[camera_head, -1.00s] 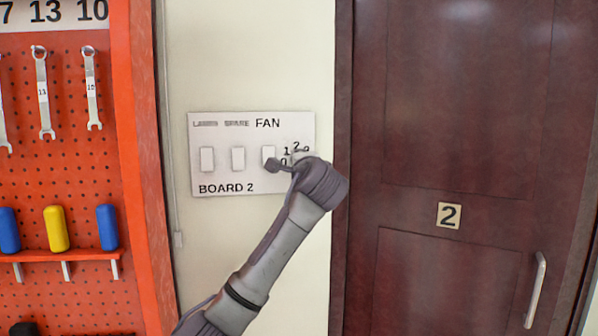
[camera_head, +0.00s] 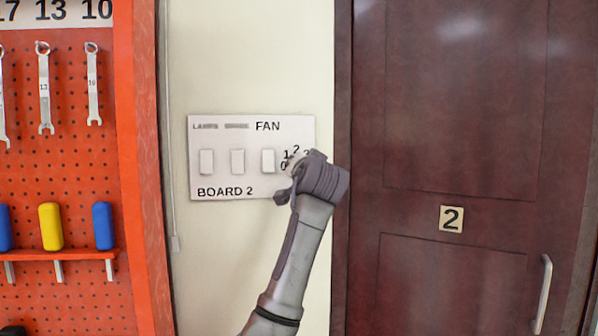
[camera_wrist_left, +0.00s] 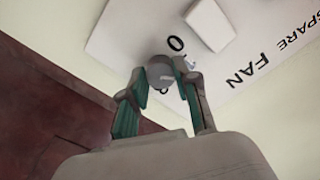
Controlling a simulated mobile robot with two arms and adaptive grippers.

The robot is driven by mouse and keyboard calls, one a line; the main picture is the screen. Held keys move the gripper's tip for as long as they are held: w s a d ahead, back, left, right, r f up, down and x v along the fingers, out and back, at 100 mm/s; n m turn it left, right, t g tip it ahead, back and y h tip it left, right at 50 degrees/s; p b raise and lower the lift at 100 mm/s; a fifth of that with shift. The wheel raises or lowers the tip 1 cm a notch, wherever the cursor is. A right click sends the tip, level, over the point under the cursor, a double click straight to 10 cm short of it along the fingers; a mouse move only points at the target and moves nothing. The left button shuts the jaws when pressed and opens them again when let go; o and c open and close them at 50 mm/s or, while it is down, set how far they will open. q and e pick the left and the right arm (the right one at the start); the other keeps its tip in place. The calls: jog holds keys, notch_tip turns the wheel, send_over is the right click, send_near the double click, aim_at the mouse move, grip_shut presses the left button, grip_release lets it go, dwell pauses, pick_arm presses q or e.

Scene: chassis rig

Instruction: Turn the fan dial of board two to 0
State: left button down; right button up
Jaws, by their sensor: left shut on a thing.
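Board two (camera_head: 222,178) is a white panel on the wall with several white switches, the label FAN and a dial at its right. The numbers 0, 1 and 2 show around the dial. My left gripper (camera_head: 287,182) is at the dial and its wrist hides most of it. In the left wrist view the round grey fan dial (camera_wrist_left: 160,70) sits between the two fingertips of my left gripper (camera_wrist_left: 161,76), which is shut on it. A 0 shows close beside the dial there. I cannot tell which number the dial points to. My right gripper is not in view.
An orange pegboard (camera_head: 65,180) with wrenches is at the left.

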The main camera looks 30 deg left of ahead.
pick_arm(q)
jog(key=n, duration=1.2)
jog(key=shift+w+d+f+n, duration=0.1)
jog(key=shift+f+n, duration=0.05)
jog(key=shift+n, duration=0.25)
dwell(0.3)
jog(key=c, duration=0.8)
grip_release()
jog(key=shift+c, duration=0.2)
